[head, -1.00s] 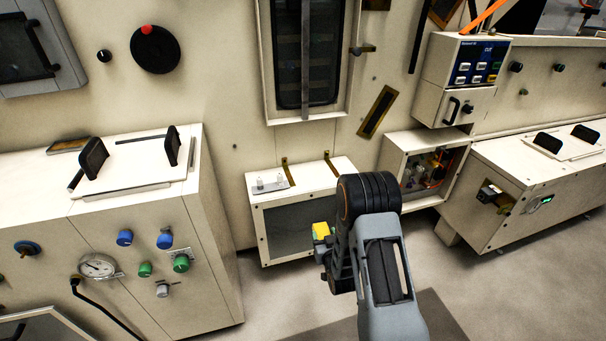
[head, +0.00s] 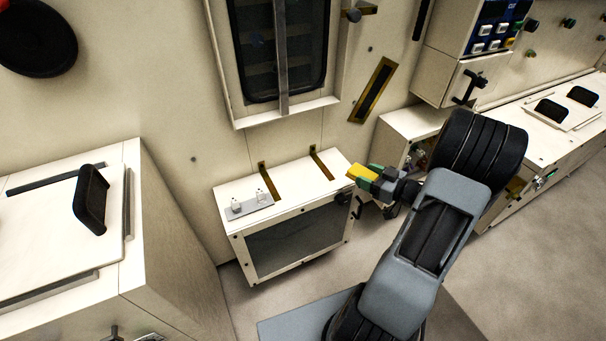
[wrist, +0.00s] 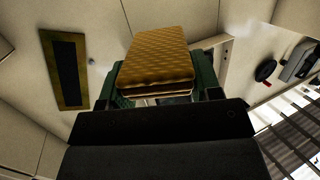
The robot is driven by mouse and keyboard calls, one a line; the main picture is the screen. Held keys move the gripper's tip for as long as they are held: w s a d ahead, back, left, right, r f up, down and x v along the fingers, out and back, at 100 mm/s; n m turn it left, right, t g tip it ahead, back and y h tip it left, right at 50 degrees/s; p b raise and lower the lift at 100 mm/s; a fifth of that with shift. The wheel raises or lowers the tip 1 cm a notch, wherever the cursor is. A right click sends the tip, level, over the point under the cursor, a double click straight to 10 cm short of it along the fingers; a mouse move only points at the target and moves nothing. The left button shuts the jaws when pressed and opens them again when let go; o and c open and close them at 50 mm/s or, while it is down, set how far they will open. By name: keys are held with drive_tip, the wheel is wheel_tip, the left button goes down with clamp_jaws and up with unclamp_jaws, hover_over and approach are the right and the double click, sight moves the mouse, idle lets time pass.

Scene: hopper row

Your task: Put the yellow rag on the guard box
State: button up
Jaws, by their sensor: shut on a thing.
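The yellow rag (head: 363,172) is folded into a thick pad and held in my gripper (head: 371,177). It also shows in the wrist view (wrist: 160,52), with a quilted surface, between the green fingers. The guard box (head: 229,193), which I take to be the low cream box with a dark window in front, stands against the wall in the middle of the head view. My gripper is at the right end of this box, near its top edge in the picture. I cannot tell the height of the rag over the top.
A plate with two small white fittings (head: 249,206) sits on the box top at left. Brass straps (head: 322,165) run across its back edge. A large cream cabinet (head: 180,230) stands at left, and an open-fronted box (head: 405,124) at right. The floor in front is clear.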

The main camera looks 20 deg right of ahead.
drive_tip(key=b, duration=0.2)
hover_over(330, 179)
drive_tip(key=f+v, duration=0.1)
drive_tip(key=v, duration=0.3)
wheel_tip(330, 179, down, 4)
drive_tip(key=shift+w+d+f, duration=0.1)
drive_tip(key=shift+f, duration=0.1)
drive_tip(key=w+a+f, duration=0.1)
drive_tip(key=w+a+f+b, duration=0.1)
drive_tip(key=w, duration=0.1)
drive_tip(key=shift+w+f, duration=0.2)
drive_tip(key=shift+f, duration=0.2)
